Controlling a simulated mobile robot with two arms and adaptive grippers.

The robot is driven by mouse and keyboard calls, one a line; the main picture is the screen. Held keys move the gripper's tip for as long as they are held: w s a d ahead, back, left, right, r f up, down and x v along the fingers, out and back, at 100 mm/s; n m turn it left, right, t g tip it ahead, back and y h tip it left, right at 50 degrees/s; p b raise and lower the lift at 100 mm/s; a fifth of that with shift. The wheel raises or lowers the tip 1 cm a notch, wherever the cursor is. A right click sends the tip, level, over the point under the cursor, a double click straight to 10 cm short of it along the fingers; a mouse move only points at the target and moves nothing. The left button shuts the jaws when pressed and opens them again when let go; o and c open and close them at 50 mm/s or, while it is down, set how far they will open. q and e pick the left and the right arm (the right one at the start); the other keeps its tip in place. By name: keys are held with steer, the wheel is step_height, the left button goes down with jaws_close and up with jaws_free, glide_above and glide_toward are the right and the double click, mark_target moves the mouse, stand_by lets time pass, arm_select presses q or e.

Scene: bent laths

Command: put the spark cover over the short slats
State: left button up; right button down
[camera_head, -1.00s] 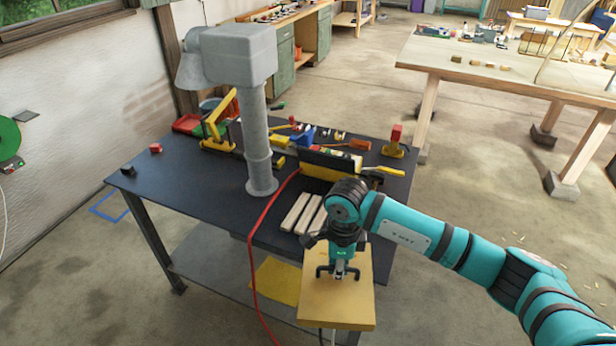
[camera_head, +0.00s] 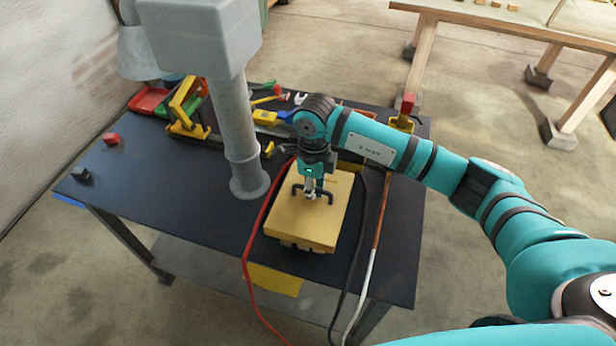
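The spark cover (camera_head: 294,223) is a flat yellow board with a black handle on top. It is above the front middle of the dark bench, to the right of the grey post. My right gripper (camera_head: 311,194) points down at the handle and appears shut on it. Pale ends of the short slats (camera_head: 302,246) peek out under the cover's front edge; the rest of them is hidden. I cannot tell whether the cover rests on the slats or hangs just above. My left gripper is not in view.
The grey post (camera_head: 237,140) stands close to the cover's left. A red hose (camera_head: 254,230) runs along that side, and cables (camera_head: 376,240) run along the right. Tools and a yellow clamp (camera_head: 186,108) lie at the back. The bench's left part (camera_head: 150,180) is mostly clear.

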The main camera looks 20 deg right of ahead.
mark_target(312, 205)
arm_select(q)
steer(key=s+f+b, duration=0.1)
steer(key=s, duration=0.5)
arm_select(e)
steer(key=shift+s+f, duration=0.35)
steer(key=shift+f, duration=0.45)
steer(key=f, duration=0.1)
steer(key=f+b, duration=0.2)
steer(key=shift+w+f, duration=0.3)
steer(key=shift+f+b, duration=0.3)
steer(key=shift+b, duration=0.05)
steer(key=shift+f, duration=0.25)
steer(key=shift+f+b, duration=0.2)
steer(key=shift+b, duration=0.2)
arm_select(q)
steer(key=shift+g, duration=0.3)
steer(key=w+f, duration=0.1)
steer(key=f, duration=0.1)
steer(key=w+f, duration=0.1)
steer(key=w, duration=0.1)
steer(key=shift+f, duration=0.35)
arm_select(e)
steer(key=shift+r, duration=0.1)
